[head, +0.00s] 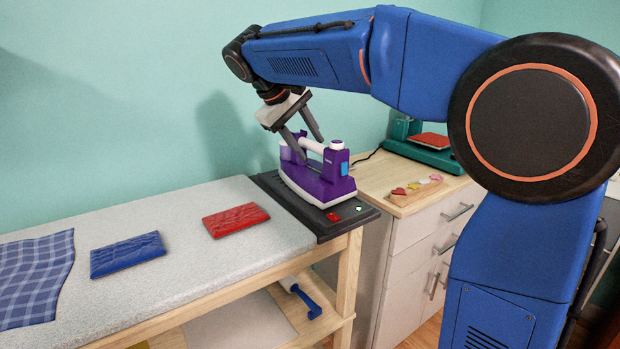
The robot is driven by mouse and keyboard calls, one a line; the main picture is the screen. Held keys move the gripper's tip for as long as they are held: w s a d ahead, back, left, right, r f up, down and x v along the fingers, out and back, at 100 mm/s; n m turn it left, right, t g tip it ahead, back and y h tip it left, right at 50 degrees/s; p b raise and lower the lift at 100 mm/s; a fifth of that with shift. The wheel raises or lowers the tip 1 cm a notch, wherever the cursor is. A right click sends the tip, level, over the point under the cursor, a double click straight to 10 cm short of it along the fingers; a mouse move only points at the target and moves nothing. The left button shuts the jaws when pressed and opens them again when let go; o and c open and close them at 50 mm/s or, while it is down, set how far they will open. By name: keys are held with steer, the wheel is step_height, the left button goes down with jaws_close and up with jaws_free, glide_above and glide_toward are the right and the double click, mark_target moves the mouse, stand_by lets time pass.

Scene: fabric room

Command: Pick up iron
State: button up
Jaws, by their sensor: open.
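A purple iron (318,183) with a white handle (313,145) stands on a black rest plate (277,187) at the right end of the padded ironing table. My gripper (304,148) is above the iron, pointing down, with its two fingers around or beside the handle. The fingers are apart. I cannot tell from this view whether either finger touches the handle.
A red folded cloth (236,220), a blue folded cloth (127,255) and a blue checked fabric (35,275) lie on the table (185,275). A cabinet (400,245) at the right bears a green machine (425,150) and a small wooden tray (414,197).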

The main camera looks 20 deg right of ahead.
steer(key=shift+x, duration=0.75)
jaws_close()
stand_by(0.9)
